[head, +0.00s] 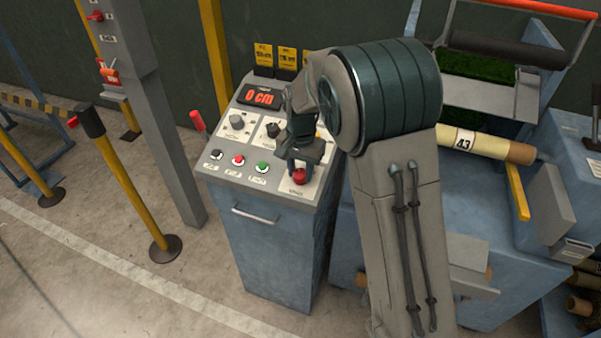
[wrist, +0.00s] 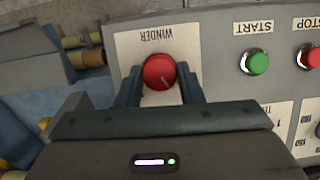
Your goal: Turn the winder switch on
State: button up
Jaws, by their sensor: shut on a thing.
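The winder switch is a round red knob (wrist: 159,71) on a pale plate labelled WINDER, which reads upside down in the wrist view. A small light mark shows on its face. In the head view the red knob (head: 300,176) is at the lower right of the sloped control panel (head: 212,172). My gripper (wrist: 160,82) has one dark finger on each side of the knob and is shut on it. In the head view my gripper (head: 302,158) reaches down over the knob and hides part of the panel around it.
A green START button (wrist: 254,62) and a red STOP button (wrist: 309,57) sit beside the winder plate. The panel has black knobs (head: 272,130) and a display (head: 260,97) reading 0 cm. A roll marked 43 (head: 470,142) lies to the right. A yellow post (head: 130,188) stands left.

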jog(key=m+y+b, duration=0.1)
jog(key=m, duration=0.2)
jog(key=shift+d+f+m+t+b, duration=0.1)
jog(key=shift+m+t+b, duration=0.2)
jog(key=shift+b, duration=0.1)
jog(key=m+t+b, duration=0.1)
jog(key=m, duration=0.2)
jog(key=shift+s+d+y, duration=0.1)
jog(key=shift+y, duration=0.3)
jog(key=m+t, duration=0.1)
jog(key=m, duration=0.3)
jog(key=shift+s+m+y, duration=0.15)
jog(key=shift+m+y, duration=0.15)
jog(key=shift+s+m+t, duration=0.1)
jog(key=shift+m+t, duration=0.5)
jog(key=shift+m, duration=0.9)
jog(key=o, duration=1)
jog(key=shift+c, duration=0.2)
